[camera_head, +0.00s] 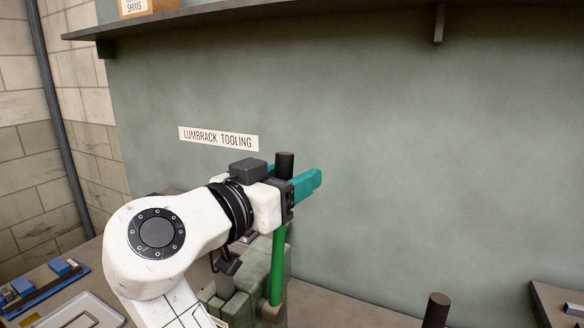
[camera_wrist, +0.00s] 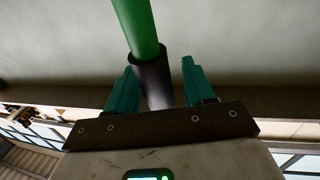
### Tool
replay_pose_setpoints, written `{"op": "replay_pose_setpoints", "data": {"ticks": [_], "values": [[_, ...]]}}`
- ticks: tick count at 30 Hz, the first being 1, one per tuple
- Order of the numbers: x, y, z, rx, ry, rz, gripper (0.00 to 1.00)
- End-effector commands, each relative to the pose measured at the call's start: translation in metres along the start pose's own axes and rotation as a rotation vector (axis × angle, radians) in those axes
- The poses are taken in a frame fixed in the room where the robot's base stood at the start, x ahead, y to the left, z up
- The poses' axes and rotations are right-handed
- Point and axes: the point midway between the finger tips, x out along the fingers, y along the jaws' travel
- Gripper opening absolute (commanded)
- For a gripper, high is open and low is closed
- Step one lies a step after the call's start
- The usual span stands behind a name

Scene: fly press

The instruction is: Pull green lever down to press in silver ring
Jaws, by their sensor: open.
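The green lever (camera_head: 278,265) stands nearly upright in the head view, with a black grip (camera_head: 284,163) at its top. My gripper (camera_head: 297,182) is at the grip, with its teal fingers open. In the wrist view the lever's green rod (camera_wrist: 137,25) and black grip (camera_wrist: 151,75) run between the two open fingers of my gripper (camera_wrist: 160,66), with gaps visible on both sides. The grey-green press body (camera_head: 255,262) is below, partly hidden by my arm. The silver ring is not visible in either view.
A bench with a grey tray (camera_head: 85,312) and blue items (camera_head: 60,267) is at the lower left. A black-topped post (camera_head: 437,308) stands at the lower right, near another bench surface (camera_head: 560,300). A shelf (camera_head: 280,17) runs along the wall above. The wall behind is bare apart from a sign (camera_head: 218,138).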

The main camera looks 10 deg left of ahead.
Motion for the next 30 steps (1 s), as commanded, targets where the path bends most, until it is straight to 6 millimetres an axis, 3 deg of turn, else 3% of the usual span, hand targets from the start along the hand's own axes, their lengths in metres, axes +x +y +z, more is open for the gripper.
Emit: {"op": "replay_pose_setpoints", "data": {"ticks": [10, 27, 30], "values": [[0.0047, 0.0002, 0.0006, 0.000, -0.001, 0.000, 0.53], [0.0043, 0.0000, 0.0001, 0.001, 0.000, -0.001, 0.00], [0.0042, 0.0000, 0.0000, 0.001, 0.000, -0.001, 0.00]]}}
